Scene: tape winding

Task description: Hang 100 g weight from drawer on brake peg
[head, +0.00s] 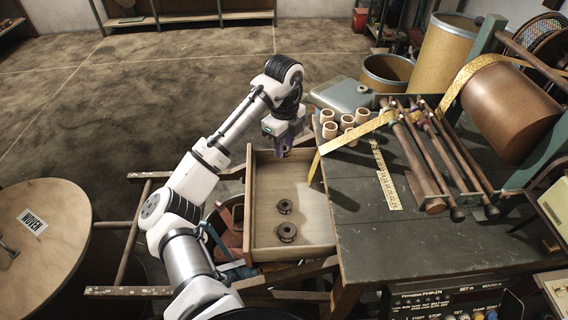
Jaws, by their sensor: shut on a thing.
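My gripper (284,145) has purplish fingers and points down over the far end of the open wooden drawer (262,215). It is shut on a small dark thing, apparently a weight, mostly hidden by the fingers. Two dark round weights lie on the drawer floor: a smaller one (285,206) and a larger one (287,232) nearer the front. Their markings are too small to read. I cannot pick out the brake peg with certainty among the winding machine's rods and rollers (425,165).
Yellow tape (358,132) runs from the big brown roll (510,105) to the bench's left edge. A round wooden lid (40,245) is at far left.

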